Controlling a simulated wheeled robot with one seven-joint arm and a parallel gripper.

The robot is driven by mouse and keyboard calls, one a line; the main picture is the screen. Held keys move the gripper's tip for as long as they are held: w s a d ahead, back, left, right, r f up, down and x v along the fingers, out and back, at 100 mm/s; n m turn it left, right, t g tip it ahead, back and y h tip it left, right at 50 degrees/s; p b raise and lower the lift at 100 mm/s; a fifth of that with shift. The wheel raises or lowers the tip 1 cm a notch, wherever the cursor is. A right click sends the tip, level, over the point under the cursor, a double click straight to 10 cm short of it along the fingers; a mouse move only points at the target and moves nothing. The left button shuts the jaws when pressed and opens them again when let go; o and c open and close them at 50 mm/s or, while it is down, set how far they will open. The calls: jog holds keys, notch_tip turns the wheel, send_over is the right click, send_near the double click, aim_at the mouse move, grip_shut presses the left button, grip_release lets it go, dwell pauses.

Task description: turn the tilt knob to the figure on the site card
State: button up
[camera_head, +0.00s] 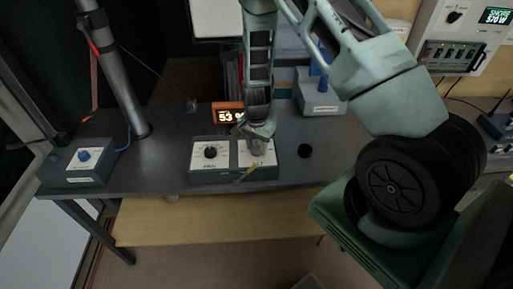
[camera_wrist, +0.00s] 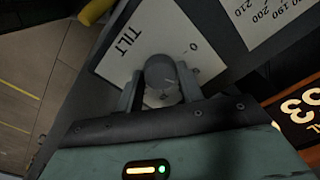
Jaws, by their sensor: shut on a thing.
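The tilt knob (camera_wrist: 160,72) is a grey round knob on a white plate (camera_wrist: 124,44) marked TILT, with dial marks and zeros at its edge. My gripper (camera_wrist: 158,88) is shut on it, one finger on each side. In the head view my gripper (camera_head: 258,143) comes down from above onto the right plate of a two-knob grey box (camera_head: 200,177), hiding the tilt knob. The pointer's exact setting cannot be read. I cannot make out a site card in either view.
Left of the tilt plate is a black knob (camera_head: 210,152); its dial shows 190 to 210 in the wrist view. Behind stands an orange display (camera_head: 228,113) reading 53. A black disc (camera_head: 305,151) lies right. A blue-knobbed box (camera_head: 85,157) and pole (camera_head: 120,80) stand left.

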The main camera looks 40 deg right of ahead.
aim_at(256, 148)
jog(key=n+b, duration=0.2)
jog(key=n, duration=0.3)
jog(key=shift+n, duration=0.3)
jog(key=n+b, duration=0.1)
jog(key=n, duration=0.4)
jog(key=shift+n+b, duration=0.3)
jog(key=o, duration=1)
jog(key=shift+r, duration=0.15)
notch_tip(256, 148, up, 17)
jog(key=b, duration=0.2)
jog(key=shift+r, duration=0.1)
